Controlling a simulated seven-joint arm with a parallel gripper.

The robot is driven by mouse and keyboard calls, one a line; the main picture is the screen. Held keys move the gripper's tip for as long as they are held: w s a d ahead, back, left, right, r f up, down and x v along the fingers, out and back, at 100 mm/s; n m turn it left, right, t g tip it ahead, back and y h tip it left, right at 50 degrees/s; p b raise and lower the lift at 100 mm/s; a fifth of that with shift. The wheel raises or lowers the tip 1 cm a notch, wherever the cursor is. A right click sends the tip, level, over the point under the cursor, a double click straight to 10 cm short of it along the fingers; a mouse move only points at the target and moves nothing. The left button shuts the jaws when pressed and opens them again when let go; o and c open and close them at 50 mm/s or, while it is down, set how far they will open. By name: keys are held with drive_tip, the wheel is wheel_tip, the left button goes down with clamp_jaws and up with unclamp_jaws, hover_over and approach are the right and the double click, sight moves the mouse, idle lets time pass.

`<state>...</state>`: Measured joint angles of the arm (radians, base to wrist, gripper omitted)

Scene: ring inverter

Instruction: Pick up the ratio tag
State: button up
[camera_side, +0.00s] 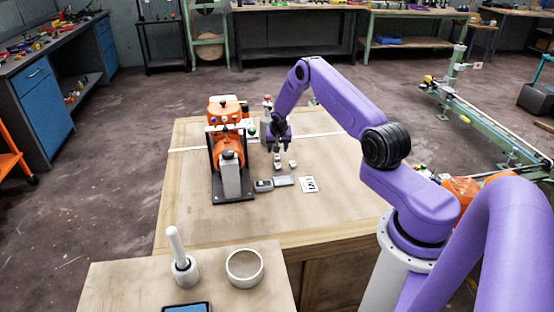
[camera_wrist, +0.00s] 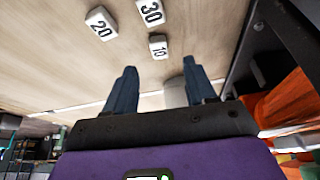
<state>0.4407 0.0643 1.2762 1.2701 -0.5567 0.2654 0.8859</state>
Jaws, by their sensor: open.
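Three small white number tags lie on the wooden table in the wrist view: one reads 20 (camera_wrist: 101,23), one reads 30 (camera_wrist: 150,11) and one reads 10 (camera_wrist: 158,46). The frames do not show which is the ratio tag. In the side view small pale blocks (camera_side: 278,164) sit on the table just below my gripper (camera_side: 280,145); their numbers are too small to read there. In the wrist view my gripper (camera_wrist: 160,85) is open, with the 10 tag beyond the gap between its fingers. The fingers touch no tag.
An orange machine on a black stand (camera_side: 229,165) stands just left of my gripper. A white bowl (camera_side: 245,266) stands on the nearer table. The table's front right is clear.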

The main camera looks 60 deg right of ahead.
sight(277, 157)
drive_tip(key=shift+x, duration=2.9)
drive_tip(key=shift+s+a+f, duration=0.1)
drive_tip(key=shift+s, duration=0.05)
clamp_jaws()
